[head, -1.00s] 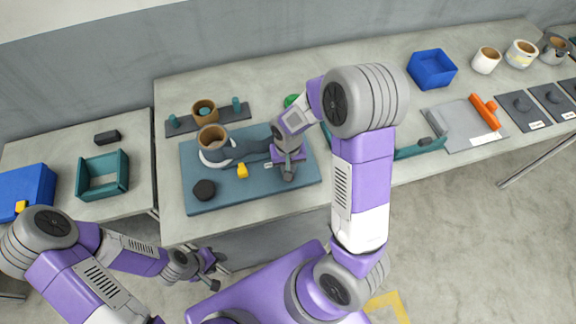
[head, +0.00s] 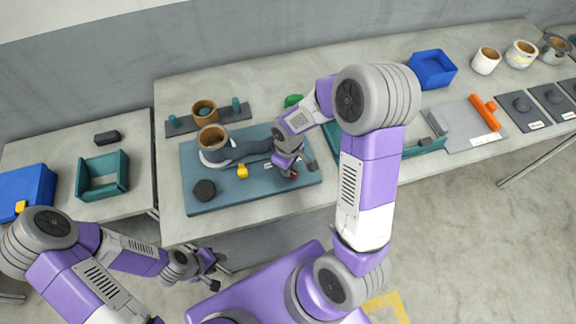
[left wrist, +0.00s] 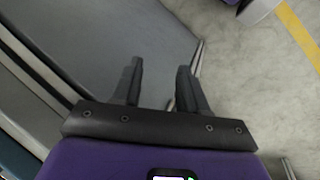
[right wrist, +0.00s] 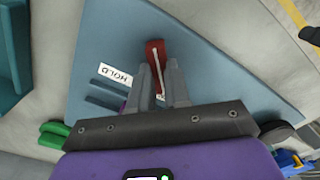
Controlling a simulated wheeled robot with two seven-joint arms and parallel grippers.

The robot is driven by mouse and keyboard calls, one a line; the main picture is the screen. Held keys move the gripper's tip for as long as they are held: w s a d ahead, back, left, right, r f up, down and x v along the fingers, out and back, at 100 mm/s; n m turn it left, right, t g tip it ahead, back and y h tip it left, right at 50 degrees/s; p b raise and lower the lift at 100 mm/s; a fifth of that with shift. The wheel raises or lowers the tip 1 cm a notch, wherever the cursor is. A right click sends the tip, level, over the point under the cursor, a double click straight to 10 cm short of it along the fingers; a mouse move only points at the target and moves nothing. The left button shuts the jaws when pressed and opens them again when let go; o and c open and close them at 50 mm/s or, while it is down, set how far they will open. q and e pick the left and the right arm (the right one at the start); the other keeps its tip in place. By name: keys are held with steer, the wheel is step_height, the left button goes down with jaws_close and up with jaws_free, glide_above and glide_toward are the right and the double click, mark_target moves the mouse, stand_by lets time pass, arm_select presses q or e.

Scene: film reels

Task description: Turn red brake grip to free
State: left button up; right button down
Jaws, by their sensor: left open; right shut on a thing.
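The red brake grip (right wrist: 156,52) has a white line along it and sits on the blue-grey base plate (head: 215,205). My right gripper (right wrist: 162,100) is shut on it; the fingers cover its lower part. In the head view my right gripper (head: 290,172) is low over the plate's right side, and only a bit of red shows there. A white label reading HOLD (right wrist: 115,75) lies beside the grip, with dark slots near it. No label for free is in sight. My left gripper (left wrist: 160,85) is open and empty, off the table's front edge in the head view (head: 212,270).
On the plate are a brown-topped reel post (head: 212,138), a yellow piece (head: 242,171) and a black knob (head: 204,190). A teal tray (head: 425,148) and a green object (head: 293,100) lie near my right arm. A teal open box (head: 103,188) stands on the left table.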

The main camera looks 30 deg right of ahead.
steer(key=shift+n, duration=0.5)
steer(key=c, duration=1.1)
jaws_free()
step_height(320, 180, up, 8)
steer(key=shift+f+p, duration=0.2)
steer(key=shift+p, duration=0.55)
